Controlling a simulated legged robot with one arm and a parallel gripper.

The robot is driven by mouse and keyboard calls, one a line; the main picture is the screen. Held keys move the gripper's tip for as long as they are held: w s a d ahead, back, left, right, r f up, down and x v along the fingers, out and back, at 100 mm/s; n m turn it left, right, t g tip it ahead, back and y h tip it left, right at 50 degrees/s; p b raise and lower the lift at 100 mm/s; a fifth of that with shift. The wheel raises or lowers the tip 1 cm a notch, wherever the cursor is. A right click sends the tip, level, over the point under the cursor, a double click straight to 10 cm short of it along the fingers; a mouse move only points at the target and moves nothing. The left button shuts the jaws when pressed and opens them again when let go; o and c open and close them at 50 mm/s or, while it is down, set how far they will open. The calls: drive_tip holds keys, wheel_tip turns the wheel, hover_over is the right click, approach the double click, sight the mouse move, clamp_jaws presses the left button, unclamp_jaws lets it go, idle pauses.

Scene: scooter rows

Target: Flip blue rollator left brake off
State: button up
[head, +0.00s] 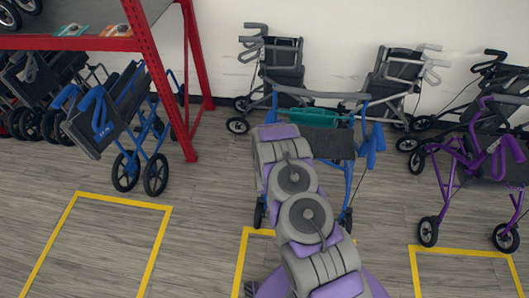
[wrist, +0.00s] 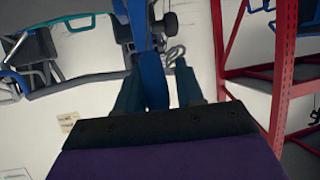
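In the wrist view, a blue part of the rollator (wrist: 151,78) runs between the two dark fingers of my gripper (wrist: 160,72). The fingers are apart, and a pale gap shows beside the right finger. I cannot tell whether the left finger touches the blue part, or which part is the brake lever.
A red shelf (head: 147,62) stands at left and shows close on the right of the wrist view (wrist: 284,82). Another blue rollator (head: 122,123) stands beside it. Grey rollators (head: 278,60) line the wall. A purple rollator (head: 462,165) is at right. Yellow-marked floor between is clear.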

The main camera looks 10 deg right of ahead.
drive_tip(key=shift+o, duration=0.4)
drive_tip(key=shift+s, duration=0.15)
drive_tip(key=p+v, duration=0.2)
drive_tip(key=v, duration=1.5)
drive_tip(key=shift+r, duration=0.1)
